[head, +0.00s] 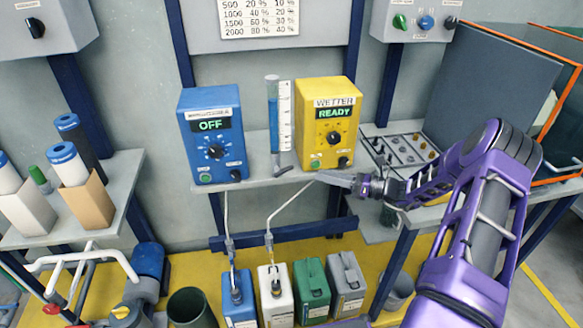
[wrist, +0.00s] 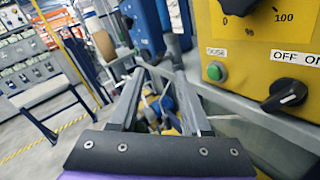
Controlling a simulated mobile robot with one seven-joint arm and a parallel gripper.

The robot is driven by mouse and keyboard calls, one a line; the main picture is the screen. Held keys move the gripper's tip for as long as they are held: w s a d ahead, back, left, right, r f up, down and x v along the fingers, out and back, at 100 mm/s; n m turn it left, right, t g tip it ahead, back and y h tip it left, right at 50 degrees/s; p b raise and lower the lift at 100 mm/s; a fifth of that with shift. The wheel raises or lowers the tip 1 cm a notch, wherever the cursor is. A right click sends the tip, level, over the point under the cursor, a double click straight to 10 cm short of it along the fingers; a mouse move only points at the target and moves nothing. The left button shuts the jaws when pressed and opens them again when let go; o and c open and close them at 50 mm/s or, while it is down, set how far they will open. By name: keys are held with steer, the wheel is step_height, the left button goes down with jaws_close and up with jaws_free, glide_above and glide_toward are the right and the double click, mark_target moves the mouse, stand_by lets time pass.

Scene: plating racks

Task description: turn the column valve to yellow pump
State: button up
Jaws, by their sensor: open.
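The blue display reads OFF; the yellow one, labelled WETTER, reads READY. My gripper (head: 325,178) is open and empty, just below the front of the yellow pump and right of the fitting. In the wrist view my gripper (wrist: 160,72) points along the shelf front, beside the yellow pump (wrist: 250,50).
Thin pipes (head: 228,215) run down to several canisters, including a white one (head: 275,295) on the yellow floor. A tray of small parts (head: 400,148) lies right of the yellow pump. The grey shelf edge (wrist: 230,100) runs close to my gripper.

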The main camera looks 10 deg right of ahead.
mark_target(291, 167)
steer(key=x, duration=1.1)
steer(key=shift+w, duration=0.1)
jaws_close()
